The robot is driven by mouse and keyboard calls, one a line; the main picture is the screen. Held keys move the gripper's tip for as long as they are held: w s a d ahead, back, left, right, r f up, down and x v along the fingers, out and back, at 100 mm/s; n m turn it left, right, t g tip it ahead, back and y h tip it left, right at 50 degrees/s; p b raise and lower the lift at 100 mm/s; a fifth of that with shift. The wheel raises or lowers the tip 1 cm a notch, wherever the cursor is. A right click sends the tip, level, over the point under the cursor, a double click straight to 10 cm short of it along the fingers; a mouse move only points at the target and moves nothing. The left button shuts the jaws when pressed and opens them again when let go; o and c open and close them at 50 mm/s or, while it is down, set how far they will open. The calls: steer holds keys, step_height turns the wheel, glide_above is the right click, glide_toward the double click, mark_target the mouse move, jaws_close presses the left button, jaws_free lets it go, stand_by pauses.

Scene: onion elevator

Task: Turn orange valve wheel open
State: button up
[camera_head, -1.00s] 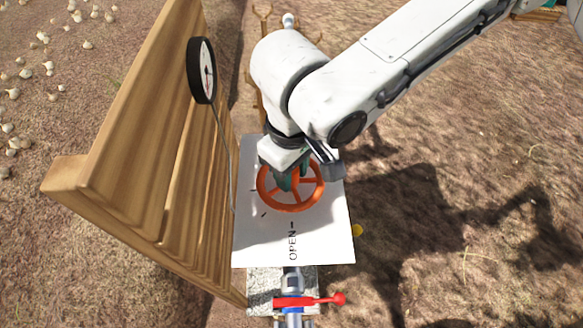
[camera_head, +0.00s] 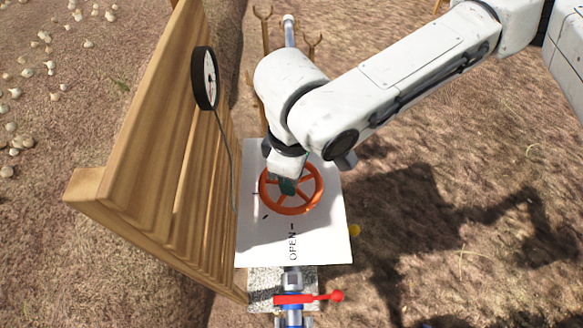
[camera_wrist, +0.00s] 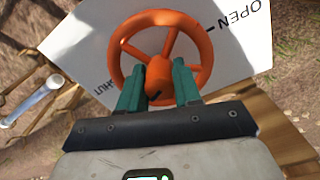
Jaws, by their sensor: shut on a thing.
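The orange valve wheel (camera_head: 299,208) is a spoked ring over a white plate (camera_head: 265,240) marked OPEN. In the wrist view the wheel (camera_wrist: 122,68) shows with OPEN at upper right and SHUT at lower left. My gripper (camera_wrist: 158,80) has one green finger on each side of the orange hub (camera_wrist: 158,72) and is shut on it. In the head view my gripper (camera_head: 288,187) comes down onto the wheel's middle from above, and my wrist hides part of the wheel's far side.
A wooden plank wall (camera_head: 130,170) with a round black-rimmed gauge (camera_head: 206,78) stands left of the plate. A red lever (camera_head: 310,298) sits on a pipe in front. Open soil lies to the right.

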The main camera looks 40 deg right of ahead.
steer(key=n+p, duration=0.1)
steer(key=n, duration=0.2)
steer(key=shift+r+n, duration=0.1)
steer(key=shift+n, duration=0.3)
steer(key=n+p, duration=0.1)
steer(key=n, duration=0.2)
steer(key=shift+d+n, duration=0.1)
steer(key=shift+n, duration=0.2)
steer(key=n+p, duration=0.1)
steer(key=n, duration=0.2)
steer(key=shift+n, duration=0.3)
steer(key=n, duration=0.4)
steer(key=shift+w+p, duration=0.1)
steer(key=shift+p, duration=0.3)
steer(key=n, duration=0.8)
steer(key=shift+w+n+p, duration=0.1)
steer(key=shift+n+p, duration=0.2)
steer(key=n, duration=0.3)
steer(key=shift+n, duration=0.3)
steer(key=shift+w+n+p, duration=0.1)
steer(key=shift+n+p, duration=0.2)
steer(key=shift+n, duration=1.5)
